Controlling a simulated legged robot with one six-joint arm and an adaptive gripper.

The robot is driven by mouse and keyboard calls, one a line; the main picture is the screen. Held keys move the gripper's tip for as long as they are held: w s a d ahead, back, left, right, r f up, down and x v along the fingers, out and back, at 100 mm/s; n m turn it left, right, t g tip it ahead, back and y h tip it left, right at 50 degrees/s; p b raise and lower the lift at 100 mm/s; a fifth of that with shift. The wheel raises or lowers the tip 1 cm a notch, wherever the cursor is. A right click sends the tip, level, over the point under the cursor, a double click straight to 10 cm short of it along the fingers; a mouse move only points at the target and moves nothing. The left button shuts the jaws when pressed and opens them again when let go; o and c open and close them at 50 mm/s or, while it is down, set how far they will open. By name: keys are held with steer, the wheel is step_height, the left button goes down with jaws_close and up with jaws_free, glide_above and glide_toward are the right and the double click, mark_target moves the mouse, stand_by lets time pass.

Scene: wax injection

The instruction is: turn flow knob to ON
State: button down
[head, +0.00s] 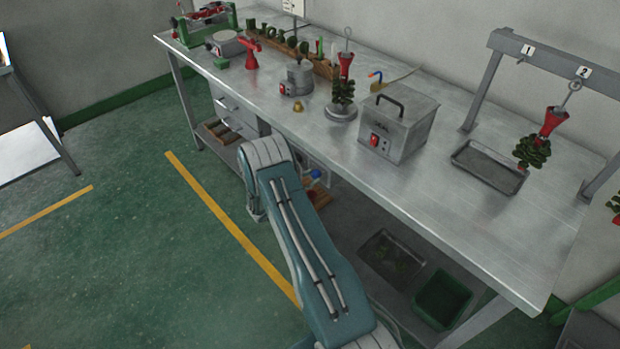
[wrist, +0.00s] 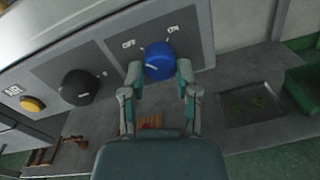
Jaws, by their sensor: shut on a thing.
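The blue flow knob (wrist: 159,61) is on a grey panel in the wrist view, with OFF printed at its upper left and ON at its upper right. A pale mark on the knob's face lies nearly level. My gripper (wrist: 160,72) is shut on the knob, one finger on each side. In the head view a small part of the blue knob (head: 316,174) shows under the bench, beside my arm. My gripper is hidden there behind my arm.
A black knob (wrist: 80,87) and a yellow button (wrist: 33,104) sit left of the blue knob. A metal tray (wrist: 250,103) and a green bin (head: 442,299) are on the lower shelf to the right. The steel bench top (head: 440,190) overhangs the panel.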

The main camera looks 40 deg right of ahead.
steer(key=m, duration=0.4)
steer(key=shift+r, duration=0.1)
steer(key=m, duration=0.4)
steer(key=shift+m, duration=0.3)
steer(key=m, duration=0.4)
steer(key=shift+t, duration=0.3)
steer(key=shift+s+m+y, duration=0.1)
steer(key=shift+m+y, duration=0.2)
steer(key=shift+m, duration=1.4)
steer(key=shift+m, duration=0.3)
steer(key=shift+c, duration=1.8)
jaws_free()
steer(key=shift+d, duration=0.1)
